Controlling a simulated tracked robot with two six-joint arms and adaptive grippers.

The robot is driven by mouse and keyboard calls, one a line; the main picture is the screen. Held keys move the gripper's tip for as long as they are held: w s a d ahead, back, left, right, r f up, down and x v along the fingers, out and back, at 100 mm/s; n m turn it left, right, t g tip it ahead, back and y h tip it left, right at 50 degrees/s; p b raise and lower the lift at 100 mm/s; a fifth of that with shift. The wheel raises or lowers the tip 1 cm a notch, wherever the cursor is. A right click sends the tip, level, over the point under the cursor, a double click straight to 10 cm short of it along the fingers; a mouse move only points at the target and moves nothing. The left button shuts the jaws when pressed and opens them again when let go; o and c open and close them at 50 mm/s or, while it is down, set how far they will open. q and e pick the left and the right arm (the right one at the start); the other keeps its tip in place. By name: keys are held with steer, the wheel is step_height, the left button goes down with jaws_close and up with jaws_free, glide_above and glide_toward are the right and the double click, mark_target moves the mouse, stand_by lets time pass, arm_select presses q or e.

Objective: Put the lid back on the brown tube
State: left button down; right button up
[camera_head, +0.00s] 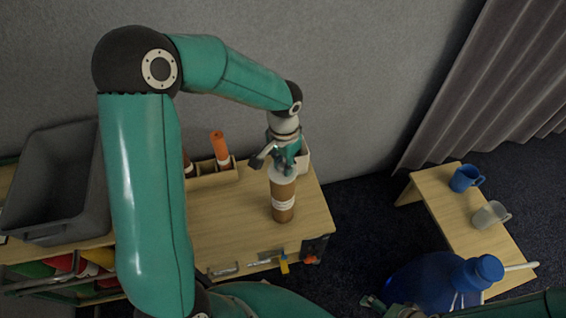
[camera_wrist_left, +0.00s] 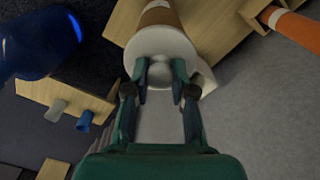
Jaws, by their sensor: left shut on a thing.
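The brown tube (camera_head: 284,212) stands upright on the wooden table, with a white band around it. My left gripper (camera_head: 276,160) is directly above it, pointing down, shut on the white lid (camera_head: 281,174). In the left wrist view, the fingers of my left gripper (camera_wrist_left: 160,75) pinch the small knob of the round white lid (camera_wrist_left: 150,43). The brown tube (camera_wrist_left: 158,17) shows behind the lid, in line with it. The lid is at the tube's mouth; I cannot tell whether it is fully seated. Part of my right gripper (camera_head: 374,303) shows at the bottom edge.
A wooden holder (camera_head: 215,179) with an orange tube (camera_head: 220,146) stands left of the brown tube. A grey bin (camera_head: 62,182) is at far left. A blue jug (camera_head: 425,284) is at lower right. A bench (camera_head: 452,212) holds a blue mug (camera_head: 465,178) and a pale mug (camera_head: 489,214).

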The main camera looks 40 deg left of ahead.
arm_select(q)
steer(key=shift+c, duration=2)
jaws_free()
steer(key=shift+r, duration=0.1)
steer(key=shift+r+p, duration=2.5)
steer(key=shift+r, duration=0.85)
steer(key=shift+c, duration=0.4)
jaws_close()
